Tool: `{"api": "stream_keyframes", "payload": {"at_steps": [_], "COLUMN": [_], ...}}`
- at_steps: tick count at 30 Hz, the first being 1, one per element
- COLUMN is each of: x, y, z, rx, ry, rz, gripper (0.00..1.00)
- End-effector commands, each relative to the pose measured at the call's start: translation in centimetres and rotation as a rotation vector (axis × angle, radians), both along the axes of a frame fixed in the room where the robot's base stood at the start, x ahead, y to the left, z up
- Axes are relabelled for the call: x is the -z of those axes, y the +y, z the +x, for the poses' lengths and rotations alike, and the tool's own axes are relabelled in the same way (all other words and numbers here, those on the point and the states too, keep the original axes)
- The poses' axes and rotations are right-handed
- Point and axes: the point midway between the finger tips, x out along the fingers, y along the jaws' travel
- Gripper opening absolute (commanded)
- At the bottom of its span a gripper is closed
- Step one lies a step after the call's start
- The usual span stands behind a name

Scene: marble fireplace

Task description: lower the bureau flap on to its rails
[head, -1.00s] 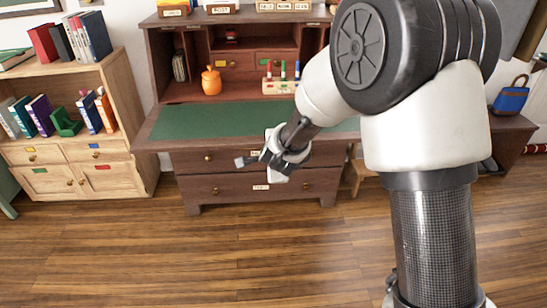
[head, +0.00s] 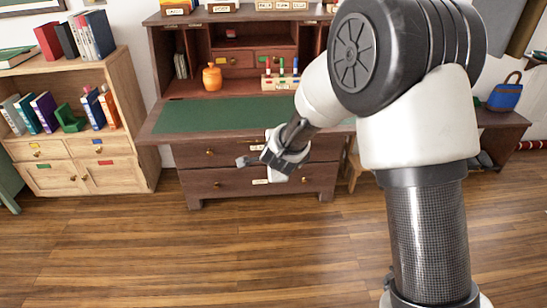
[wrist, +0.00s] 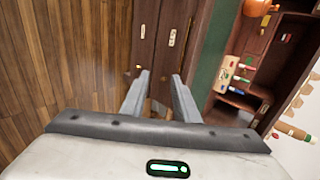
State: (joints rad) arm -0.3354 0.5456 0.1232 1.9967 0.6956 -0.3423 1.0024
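The bureau flap (head: 215,115) is a brown wooden panel with a green inlay. In the head view it lies down, about level, jutting out in front of the dark wooden bureau (head: 188,60). The rails beneath it cannot be made out. My gripper (head: 244,161) is in front of the drawers, below the flap's front edge as seen in the head view. In the wrist view its two fingers (wrist: 160,97) stand apart with nothing between them. That view also shows the flap's green inlay (wrist: 213,60) to the right of the fingers, and the drawer fronts beyond them.
An orange pot (head: 212,77) and a holder with coloured pens (head: 280,83) stand inside the bureau behind the flap. A pale wooden bookcase (head: 120,150) stands on the left. A blue bag (head: 504,97) sits on a surface at right. The floor (head: 200,255) in front is clear.

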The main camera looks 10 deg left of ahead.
Motion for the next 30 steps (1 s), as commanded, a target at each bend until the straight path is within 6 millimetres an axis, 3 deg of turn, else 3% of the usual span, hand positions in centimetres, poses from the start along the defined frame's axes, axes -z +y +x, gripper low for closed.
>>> {"api": "stream_keyframes", "payload": {"at_steps": [8,13,30], "x": [-0.1,-1.4,-9.8], "y": [0.0,-0.3,-2.3], "z": [-0.1,-1.2,-10.9], "rx": [0.000,0.000,0.000], "ry": [0.000,-0.002,-0.002], "rz": [0.000,0.000,0.000], "gripper": [0.28,0.28,0.28]}}
